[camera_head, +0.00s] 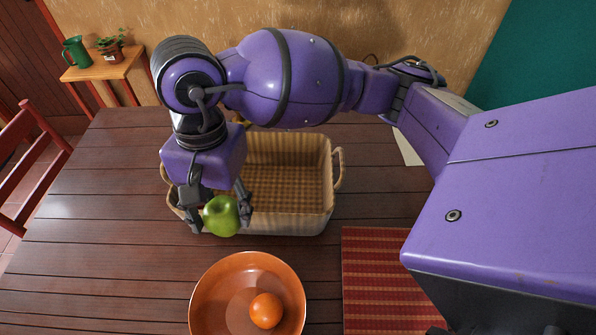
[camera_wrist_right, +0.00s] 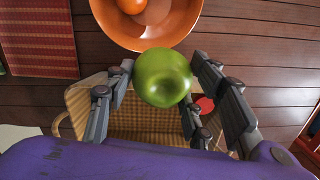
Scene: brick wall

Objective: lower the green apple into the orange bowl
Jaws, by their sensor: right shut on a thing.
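The green apple (camera_head: 221,215) is held between the fingers of my right gripper (camera_head: 219,209), raised above the table in front of the basket. The apple also shows in the right wrist view (camera_wrist_right: 162,78), with the gripper's fingers on both sides of it. The orange bowl (camera_head: 205,300) stands on the table nearer than the apple in the head view. An orange (camera_head: 266,310) lies inside the bowl. The bowl shows at the top of the right wrist view (camera_wrist_right: 185,22), apart from the apple. My left gripper is not in view.
A wicker basket (camera_head: 332,182) stands behind the apple, partly hidden by my right arm. A red striped mat (camera_head: 382,270) lies to the right of the bowl. The table's left part (camera_head: 90,230) is clear. A red chair (camera_head: 30,165) stands at the far left.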

